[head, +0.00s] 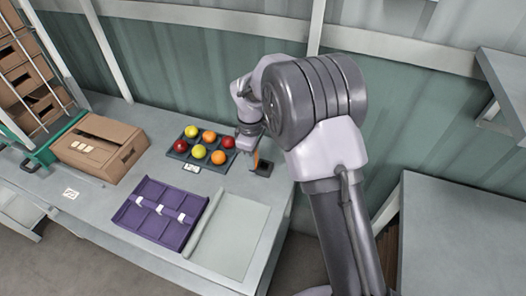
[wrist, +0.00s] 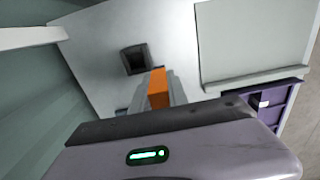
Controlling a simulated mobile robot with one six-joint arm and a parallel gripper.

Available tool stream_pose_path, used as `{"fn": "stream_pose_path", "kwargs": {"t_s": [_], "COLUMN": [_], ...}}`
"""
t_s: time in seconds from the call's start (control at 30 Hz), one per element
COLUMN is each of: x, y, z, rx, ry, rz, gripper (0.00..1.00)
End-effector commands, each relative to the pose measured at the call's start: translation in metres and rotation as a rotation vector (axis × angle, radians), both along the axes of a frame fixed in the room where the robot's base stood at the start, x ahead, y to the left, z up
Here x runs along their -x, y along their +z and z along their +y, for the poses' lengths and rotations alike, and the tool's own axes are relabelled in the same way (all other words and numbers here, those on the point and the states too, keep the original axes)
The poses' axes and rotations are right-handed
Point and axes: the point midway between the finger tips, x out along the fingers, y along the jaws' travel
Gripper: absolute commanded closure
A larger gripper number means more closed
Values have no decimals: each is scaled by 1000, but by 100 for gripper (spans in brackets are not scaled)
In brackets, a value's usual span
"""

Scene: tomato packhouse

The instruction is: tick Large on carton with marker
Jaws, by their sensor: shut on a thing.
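The brown carton (head: 122,137) stands on the bench at the left in the head view. A few small pale patches (head: 83,146) show on its near side, too small to read. My gripper (head: 250,148) is at the right end of the bench, well to the right of the carton. It is shut on the orange marker (wrist: 158,87), which stands out between the fingers in the wrist view. The dark square holder (wrist: 136,59) is just beyond the marker in the wrist view, apart from it in the picture; the head view shows the holder (head: 264,169) beside the gripper.
A dark tray (head: 185,158) of red, yellow and orange tomatoes lies between carton and gripper. A purple divided tray (head: 152,234) and a pale flat panel (head: 232,235) lie at the front. A rack of brown boxes (head: 28,75) stands far left, near a green frame (head: 45,150).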

Motion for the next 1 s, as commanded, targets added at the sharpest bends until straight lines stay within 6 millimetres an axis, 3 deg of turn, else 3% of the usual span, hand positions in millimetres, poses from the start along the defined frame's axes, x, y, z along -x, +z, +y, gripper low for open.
{"fn": "stream_pose_path", "kwargs": {"t_s": [0.2, 0.4, 0.57, 1.0], "x": [40, 64, 70, 70], "y": [9, 11, 14, 46], "z": [51, 82, 90, 90], "rx": [1, 0, 0, 0], "ry": [5, 2, 0, -1], "rz": [1, 1, 1, 0], "gripper": [100, 100, 100, 100]}}
